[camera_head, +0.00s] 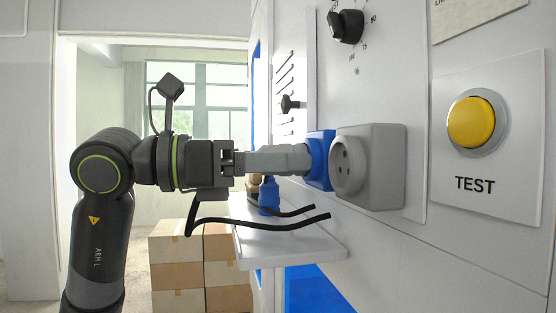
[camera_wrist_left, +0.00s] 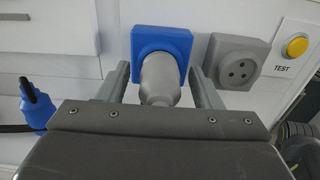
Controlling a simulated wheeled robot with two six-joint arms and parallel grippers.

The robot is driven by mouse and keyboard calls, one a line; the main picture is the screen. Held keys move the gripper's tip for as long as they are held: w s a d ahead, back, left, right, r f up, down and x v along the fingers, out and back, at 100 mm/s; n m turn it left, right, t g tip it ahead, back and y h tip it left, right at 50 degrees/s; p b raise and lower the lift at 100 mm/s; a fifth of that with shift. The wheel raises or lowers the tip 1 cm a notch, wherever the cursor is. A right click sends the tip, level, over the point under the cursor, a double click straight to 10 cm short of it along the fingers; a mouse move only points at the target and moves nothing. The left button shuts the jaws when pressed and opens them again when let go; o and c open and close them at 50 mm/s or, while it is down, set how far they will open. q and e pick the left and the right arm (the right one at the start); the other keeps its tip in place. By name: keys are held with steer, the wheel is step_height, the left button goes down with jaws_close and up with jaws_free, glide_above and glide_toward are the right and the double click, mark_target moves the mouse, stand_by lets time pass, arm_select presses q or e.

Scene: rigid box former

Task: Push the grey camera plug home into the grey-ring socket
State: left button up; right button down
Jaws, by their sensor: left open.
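The grey camera plug (camera_wrist_left: 160,82) is at the face of the blue socket (camera_wrist_left: 161,42), lined up with it and apparently in it; how deep I cannot tell. In the head view the blue socket (camera_head: 320,160) is partly covered by the grey socket, and my gripper mostly hides the plug. My left gripper (camera_head: 290,159) is open, with one finger on each side of the plug in the wrist view (camera_wrist_left: 161,88). The grey socket (camera_head: 368,166) is empty, its holes showing, right of the blue one; it also shows in the wrist view (camera_wrist_left: 238,66).
A blue plug (camera_head: 269,196) stands on the white shelf (camera_head: 300,242) below, also in the wrist view (camera_wrist_left: 36,108). Black cables (camera_head: 262,224) cross the shelf. A yellow TEST button (camera_head: 471,122) and black knob (camera_head: 346,26) sit on the panel. Cardboard boxes (camera_head: 177,250) stand behind.

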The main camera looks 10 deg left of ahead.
arm_select(q)
steer(key=shift+c, duration=0.3)
jaws_close()
steer(key=shift+s+a, duration=0.1)
steer(key=shift+a, duration=0.15)
steer(key=shift+b+v, duration=0.35)
steer(key=shift+v, duration=0.8)
steer(key=shift+a, duration=0.15)
steer(key=shift+a, duration=0.1)
steer(key=shift+b+v, duration=0.6)
steer(key=shift+v, duration=0.8)
steer(key=shift+s, duration=0.1)
